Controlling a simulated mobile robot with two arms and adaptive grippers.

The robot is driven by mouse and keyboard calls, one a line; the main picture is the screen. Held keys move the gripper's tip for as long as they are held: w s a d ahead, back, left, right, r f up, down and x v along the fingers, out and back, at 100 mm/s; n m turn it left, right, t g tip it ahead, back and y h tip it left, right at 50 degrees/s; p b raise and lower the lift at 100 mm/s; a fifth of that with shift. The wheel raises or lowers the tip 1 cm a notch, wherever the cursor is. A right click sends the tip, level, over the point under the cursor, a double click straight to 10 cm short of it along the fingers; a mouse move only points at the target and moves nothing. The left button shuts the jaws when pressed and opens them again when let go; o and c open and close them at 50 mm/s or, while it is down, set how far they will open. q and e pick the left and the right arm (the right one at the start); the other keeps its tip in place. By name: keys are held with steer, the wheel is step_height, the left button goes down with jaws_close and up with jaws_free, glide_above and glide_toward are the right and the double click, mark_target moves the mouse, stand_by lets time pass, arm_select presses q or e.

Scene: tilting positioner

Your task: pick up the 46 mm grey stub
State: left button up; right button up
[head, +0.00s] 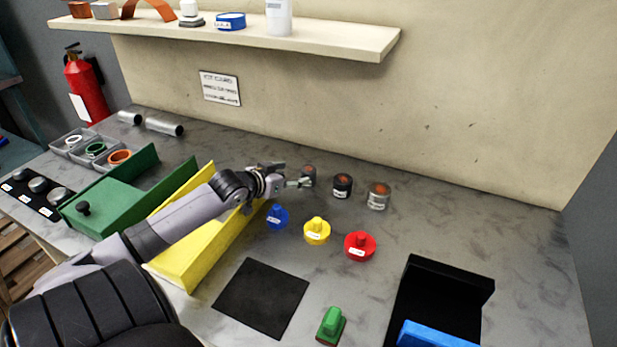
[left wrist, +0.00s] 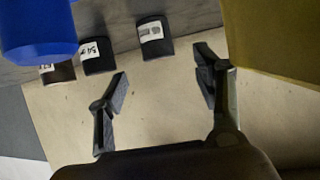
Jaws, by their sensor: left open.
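Three short cylindrical stubs stand in a row near the back wall: a dark grey left one (head: 309,172), a dark middle one (head: 343,184) and a lighter grey right one (head: 378,197). Their labels are too small to read, so I cannot tell which is 46 mm. My left gripper (head: 298,175) is open and empty, right beside the left stub and partly covering it. In the left wrist view the fingers (left wrist: 163,75) are spread, with the nearest labelled stub (left wrist: 155,40) just beyond and between them; the other two (left wrist: 98,56) (left wrist: 57,72) lie further left. My right gripper is not in view.
Blue (head: 277,216), yellow (head: 317,231) and red (head: 360,246) knobbed pieces stand in front of the stubs. A yellow angled block (head: 195,255) lies under my left arm. A black open box (head: 450,275) is at right. A shelf (head: 330,40) overhangs the back.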

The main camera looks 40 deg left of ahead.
mark_target(306, 171)
arm_select(q)
steer(key=x, duration=0.3)
steer(key=shift+w+f, duration=0.1)
steer(key=shift+w, duration=0.6)
steer(key=shift+p+x, duration=0.4)
steer(key=shift+x, duration=1.8)
jaws_close()
